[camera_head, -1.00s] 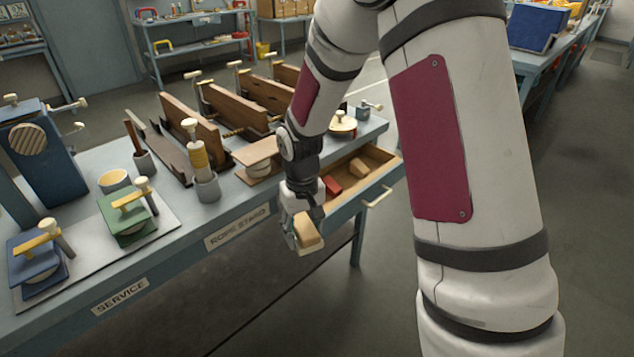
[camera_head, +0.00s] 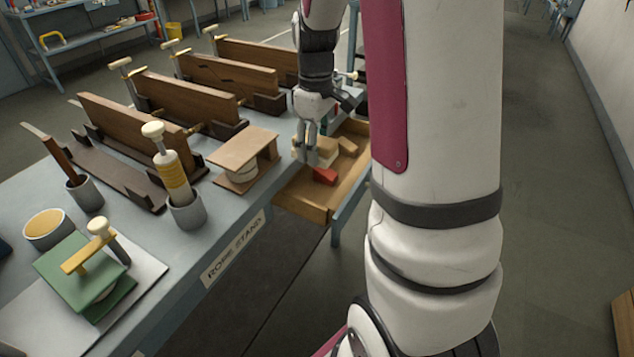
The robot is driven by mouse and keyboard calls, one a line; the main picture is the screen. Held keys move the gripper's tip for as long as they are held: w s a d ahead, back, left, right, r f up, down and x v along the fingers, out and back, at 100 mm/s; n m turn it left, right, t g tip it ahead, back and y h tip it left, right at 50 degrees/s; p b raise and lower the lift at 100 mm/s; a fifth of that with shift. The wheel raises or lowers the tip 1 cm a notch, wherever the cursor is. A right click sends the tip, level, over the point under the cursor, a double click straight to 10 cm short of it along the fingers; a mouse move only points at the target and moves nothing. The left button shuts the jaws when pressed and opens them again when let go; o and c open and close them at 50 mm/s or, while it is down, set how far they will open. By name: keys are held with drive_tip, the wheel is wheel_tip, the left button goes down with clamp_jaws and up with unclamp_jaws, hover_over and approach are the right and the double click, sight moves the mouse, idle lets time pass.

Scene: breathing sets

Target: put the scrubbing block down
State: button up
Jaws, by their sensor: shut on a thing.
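The scrubbing block (camera_head: 327,146) is a tan block in my gripper (camera_head: 309,154), which is shut on it. My gripper points down over the open drawer (camera_head: 303,205) at the right end of the bench. The fingers cover part of the block. I cannot tell whether the block touches the drawer floor. A red block (camera_head: 325,176) lies in the drawer just in front of it, and another tan block (camera_head: 347,146) lies to its right.
The front part of the drawer floor is bare. A wooden stand (camera_head: 240,160) and upright wooden boards (camera_head: 130,125) stand on the bench left of the drawer. A grey cup with a yellow-banded tool (camera_head: 186,212) stands nearer.

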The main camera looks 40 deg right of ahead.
sight(316, 199)
wheel_tip(316, 199, down, 14)
drive_tip(key=shift+r+b, duration=0.2)
drive_tip(key=shift+b, duration=0.45)
drive_tip(key=shift+f, duration=0.15)
drive_tip(key=o, duration=1.1)
drive_tip(key=shift+c, duration=0.2)
